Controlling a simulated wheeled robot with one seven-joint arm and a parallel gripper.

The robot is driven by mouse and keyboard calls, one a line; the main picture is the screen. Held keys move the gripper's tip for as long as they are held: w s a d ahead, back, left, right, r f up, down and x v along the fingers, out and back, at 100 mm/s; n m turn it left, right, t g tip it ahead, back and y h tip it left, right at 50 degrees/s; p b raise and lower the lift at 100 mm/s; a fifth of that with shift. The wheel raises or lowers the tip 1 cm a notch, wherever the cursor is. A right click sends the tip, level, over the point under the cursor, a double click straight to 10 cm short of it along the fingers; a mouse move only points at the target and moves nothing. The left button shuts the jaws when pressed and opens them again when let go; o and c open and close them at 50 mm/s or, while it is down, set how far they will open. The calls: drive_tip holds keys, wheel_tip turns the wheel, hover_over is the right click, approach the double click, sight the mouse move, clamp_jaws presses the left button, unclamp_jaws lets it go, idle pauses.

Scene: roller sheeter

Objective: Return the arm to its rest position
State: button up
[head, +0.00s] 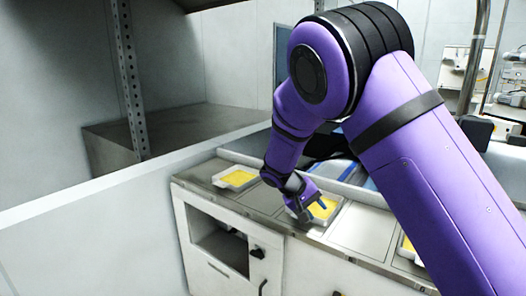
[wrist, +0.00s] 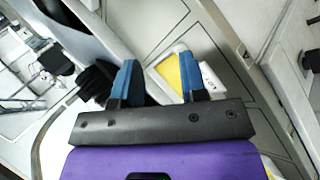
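My purple arm reaches down from the right in the head view. My gripper (head: 311,205) is low over the counter, beside a white tray with yellow contents (head: 325,209). I cannot tell whether the gripper touches the tray.
Another yellow-filled tray (head: 235,178) sits at the counter's left end, and a third (head: 406,247) is partly hidden by my arm. A cabinet with an open compartment (head: 219,243) is below. A white partition (head: 100,215) stands at left.

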drive_tip(key=s+d+r+m+y, duration=0.1)
drive_tip(key=s+d+r+y, duration=0.2)
drive_tip(key=s+d+r, duration=0.45)
drive_tip(key=s+d+r+m+y, duration=0.1)
drive_tip(key=s+d+r+y, duration=0.3)
drive_tip(key=s+r, duration=0.55)
drive_tip(key=s+d+r+t, duration=0.2)
drive_tip(key=s+r, duration=0.1)
drive_tip(key=s, duration=0.6)
drive_tip(key=s+d+r+t+y, duration=0.1)
drive_tip(key=s+r, duration=0.2)
drive_tip(key=s, duration=0.7)
drive_tip(key=shift+s+d+t, duration=0.2)
drive_tip(key=shift+d+t, duration=0.15)
drive_tip(key=shift+t, duration=0.05)
